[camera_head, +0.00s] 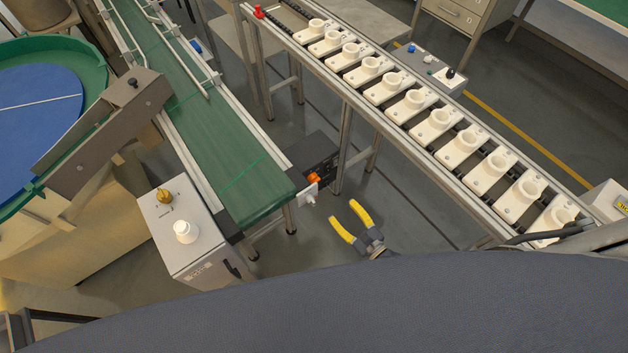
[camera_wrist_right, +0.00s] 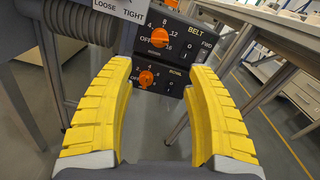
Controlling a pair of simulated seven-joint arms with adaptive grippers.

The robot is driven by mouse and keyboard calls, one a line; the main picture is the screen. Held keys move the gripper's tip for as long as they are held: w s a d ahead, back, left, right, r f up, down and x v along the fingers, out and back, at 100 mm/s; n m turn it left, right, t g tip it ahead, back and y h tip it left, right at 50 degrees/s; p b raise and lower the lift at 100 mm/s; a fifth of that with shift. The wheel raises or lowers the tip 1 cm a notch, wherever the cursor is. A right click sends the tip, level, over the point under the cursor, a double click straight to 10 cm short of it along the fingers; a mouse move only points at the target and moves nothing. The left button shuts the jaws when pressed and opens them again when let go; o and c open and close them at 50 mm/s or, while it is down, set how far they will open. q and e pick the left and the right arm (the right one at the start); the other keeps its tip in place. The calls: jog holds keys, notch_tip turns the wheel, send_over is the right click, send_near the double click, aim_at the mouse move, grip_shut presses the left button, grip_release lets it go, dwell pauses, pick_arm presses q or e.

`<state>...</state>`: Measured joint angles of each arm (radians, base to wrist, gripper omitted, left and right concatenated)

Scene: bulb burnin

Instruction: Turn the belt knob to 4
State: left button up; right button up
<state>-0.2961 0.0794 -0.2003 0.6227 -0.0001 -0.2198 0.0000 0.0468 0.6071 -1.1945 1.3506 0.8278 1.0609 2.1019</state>
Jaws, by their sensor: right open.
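The belt knob (camera_wrist_right: 160,37) is the upper orange knob on a dark control panel (camera_wrist_right: 185,55), with OFF, 4, 8, 12 and 16 marked around it under the word BELT. Its pointer is too small to read. A second orange knob (camera_wrist_right: 146,78) sits below it, with its own scale. In the head view the dark control box (camera_head: 312,152) stands by the end of the green conveyor, with an orange knob (camera_head: 313,178). My right gripper (camera_head: 343,212) is open and empty, its yellow fingers apart in front of the panel, not touching the knobs. My left gripper is not in view.
The green belt conveyor (camera_head: 205,130) ends left of the box. A grey cabinet (camera_head: 190,235) with a white knob stands nearer. A rail of white sockets (camera_head: 410,105) runs along the right. A LOOSE/TIGHT plate (camera_wrist_right: 118,10) hangs beside the panel. Floor shows around my right gripper.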

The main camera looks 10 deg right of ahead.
aim_at(316, 180)
jog(key=x, duration=1.5)
grip_shut()
